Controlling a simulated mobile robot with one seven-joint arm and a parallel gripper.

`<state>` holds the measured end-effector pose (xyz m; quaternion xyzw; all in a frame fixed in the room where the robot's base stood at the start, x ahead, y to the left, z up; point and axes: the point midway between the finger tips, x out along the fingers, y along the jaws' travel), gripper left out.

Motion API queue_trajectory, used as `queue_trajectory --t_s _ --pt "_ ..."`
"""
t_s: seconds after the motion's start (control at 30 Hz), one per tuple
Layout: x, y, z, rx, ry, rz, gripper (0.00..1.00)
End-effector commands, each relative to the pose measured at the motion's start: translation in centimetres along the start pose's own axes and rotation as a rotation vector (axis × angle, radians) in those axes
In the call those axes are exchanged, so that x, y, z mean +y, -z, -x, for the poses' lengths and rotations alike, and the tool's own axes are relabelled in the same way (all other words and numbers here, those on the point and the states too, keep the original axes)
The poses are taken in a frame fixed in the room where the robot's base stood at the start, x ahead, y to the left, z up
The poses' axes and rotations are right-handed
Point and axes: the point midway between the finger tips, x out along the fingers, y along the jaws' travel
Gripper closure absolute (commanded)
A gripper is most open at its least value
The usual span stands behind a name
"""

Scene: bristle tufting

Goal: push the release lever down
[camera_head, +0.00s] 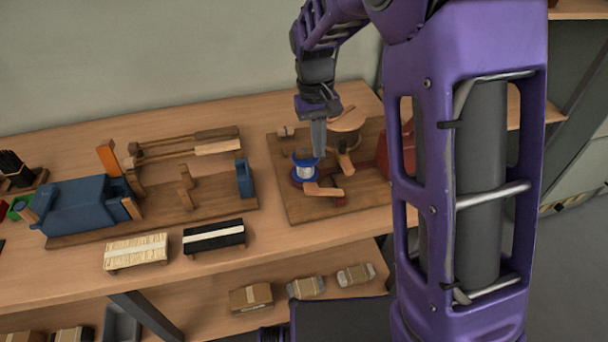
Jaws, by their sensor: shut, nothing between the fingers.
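My gripper (319,140) points down, shut and empty, over the wooden board at the right of the bench. Its fingertips are just above and behind a blue-rimmed spool (305,169) with a white middle; I cannot tell whether they touch it. An orange-brown lever-like handle (325,190) sticks out to the right at the foot of the spool. A second such handle (346,163) is beside a round wooden top (346,121), partly behind my gripper. I cannot tell for sure which of these is the release lever.
A blue machine (82,205) on a long wooden base stands at left, with an orange upright block (108,158). Two bristle bundles, one pale (136,252) and one black (214,236), lie in front. A red part (398,150) is half hidden by my column. Wrapped packs lie on the lower shelf.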

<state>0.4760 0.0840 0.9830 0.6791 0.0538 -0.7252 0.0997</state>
Motion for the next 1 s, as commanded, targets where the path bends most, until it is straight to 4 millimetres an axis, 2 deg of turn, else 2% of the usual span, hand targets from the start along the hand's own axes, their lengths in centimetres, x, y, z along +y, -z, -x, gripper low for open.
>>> queue_trajectory --t_s 0.2,0.67,1.0 --pt "-1.3 -0.2 -0.7 -0.032 0.063 -0.051 1.0" --pt "-1.3 -0.2 -1.2 -0.031 0.063 -0.05 1.0" --pt "-1.6 -0.3 -4.9 -0.03 0.062 -0.05 1.0"
